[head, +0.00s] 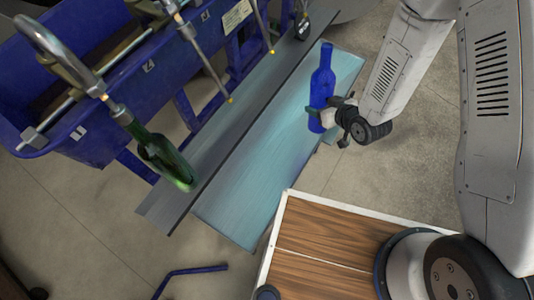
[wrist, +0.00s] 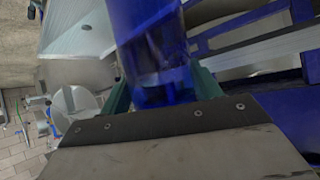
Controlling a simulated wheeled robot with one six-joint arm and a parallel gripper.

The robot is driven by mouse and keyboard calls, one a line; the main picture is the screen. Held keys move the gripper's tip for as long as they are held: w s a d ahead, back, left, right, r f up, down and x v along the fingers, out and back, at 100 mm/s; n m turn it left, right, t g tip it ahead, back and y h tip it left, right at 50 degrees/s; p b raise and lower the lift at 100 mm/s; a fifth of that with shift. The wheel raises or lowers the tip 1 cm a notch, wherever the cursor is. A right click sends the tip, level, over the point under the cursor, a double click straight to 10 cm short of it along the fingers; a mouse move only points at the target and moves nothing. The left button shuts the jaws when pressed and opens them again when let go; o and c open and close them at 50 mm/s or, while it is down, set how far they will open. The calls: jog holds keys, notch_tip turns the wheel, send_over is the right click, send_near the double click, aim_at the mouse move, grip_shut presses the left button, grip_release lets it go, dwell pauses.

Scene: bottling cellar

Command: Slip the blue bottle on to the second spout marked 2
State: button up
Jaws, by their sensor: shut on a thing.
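The blue bottle (head: 322,85) stands upright, neck up, in my gripper (head: 328,115), above or at the teal board. My gripper is shut around its lower part. In the wrist view the blue bottle (wrist: 153,45) fills the space between my gripper's two teal fingers (wrist: 162,90). The spouts hang from the blue trough (head: 95,135). Two bare spouts with yellow tips (head: 229,99) (head: 271,51) are to the left of the bottle and apart from it. The small marks on the trough are too small to read for certain.
A green bottle (head: 165,158) hangs tilted on the leftmost spout. A dark bottle-like thing (head: 302,27) is at the far spout. A grey rail (head: 222,138) and a teal board (head: 250,160) run below the spouts. A wooden top with a white rim (head: 325,235) is in front.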

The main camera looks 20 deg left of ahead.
jog(key=s+a+f+n+g, duration=0.3)
jog(key=s+a+n+g, duration=0.1)
jog(key=s+a, duration=0.3)
jog(key=s+a+f+n+g+y, duration=0.1)
jog(key=s+a+f+n+g, duration=0.2)
jog(key=s+a, duration=0.3)
jog(key=s+n+g, duration=0.1)
jog(key=s, duration=0.3)
jog(key=shift+s+a+f, duration=0.15)
jog(key=shift+s+a, duration=0.15)
jog(key=shift+a, duration=0.05)
jog(key=shift+d, duration=0.15)
dwell(0.4)
jog(key=shift+w+a+r, duration=0.6)
jog(key=shift+a+r, duration=1.4)
jog(key=shift+r, duration=2.45)
jog(key=shift+w+a+r, duration=0.6)
jog(key=shift+a+r, duration=1.4)
jog(key=shift+r, duration=2.45)
jog(key=w+a+f+y, duration=0.1)
jog(key=a+f+y, duration=0.2)
jog(key=a, duration=0.3)
jog(key=shift+w+f+n+t, duration=0.3)
jog(key=shift+w+f+n, duration=0.1)
jog(key=shift+f, duration=0.2)
